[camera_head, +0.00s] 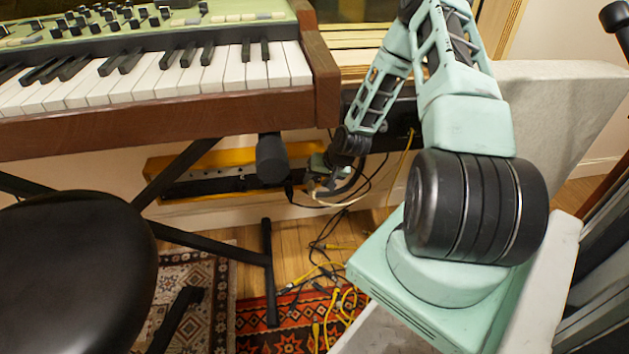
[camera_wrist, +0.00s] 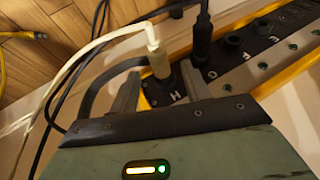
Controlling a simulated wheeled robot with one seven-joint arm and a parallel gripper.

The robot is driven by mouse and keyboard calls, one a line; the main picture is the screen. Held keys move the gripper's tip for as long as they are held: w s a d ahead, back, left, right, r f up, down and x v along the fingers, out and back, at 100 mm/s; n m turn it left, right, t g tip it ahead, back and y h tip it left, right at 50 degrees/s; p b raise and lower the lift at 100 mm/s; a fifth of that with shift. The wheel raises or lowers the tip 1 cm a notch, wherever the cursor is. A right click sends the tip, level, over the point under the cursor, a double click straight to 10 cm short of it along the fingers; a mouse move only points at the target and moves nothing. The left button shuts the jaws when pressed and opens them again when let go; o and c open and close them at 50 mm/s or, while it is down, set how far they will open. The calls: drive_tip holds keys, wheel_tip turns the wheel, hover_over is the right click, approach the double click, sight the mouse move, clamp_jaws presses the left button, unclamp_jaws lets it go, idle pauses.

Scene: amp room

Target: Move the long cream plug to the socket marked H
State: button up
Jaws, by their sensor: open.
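In the wrist view the long cream plug (camera_wrist: 157,52) stands at the black socket marked H (camera_wrist: 178,97), with its lower end at that socket. How deep it sits cannot be told. Its cream cable runs off to the left. My gripper (camera_wrist: 157,88) is open, with one finger on each side of the plug's lower end. I see no clear grip on it. In the head view my gripper (camera_head: 322,178) is small and dark at the yellow-edged socket strip (camera_head: 165,165) under the keyboard, and the plug is hard to make out there.
A black plug (camera_wrist: 203,38) stands in the neighbouring socket, close to the right finger. More sockets (camera_wrist: 235,45) continue to the right along the strip. Loose black and yellow cables (camera_head: 335,300) lie on the floor. The keyboard (camera_head: 170,85), its stand and a black stool (camera_head: 75,270) are left of my arm.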

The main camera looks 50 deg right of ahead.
drive_tip(key=p+v, duration=0.6)
drive_tip(key=v, duration=0.9)
drive_tip(key=shift+a, duration=0.15)
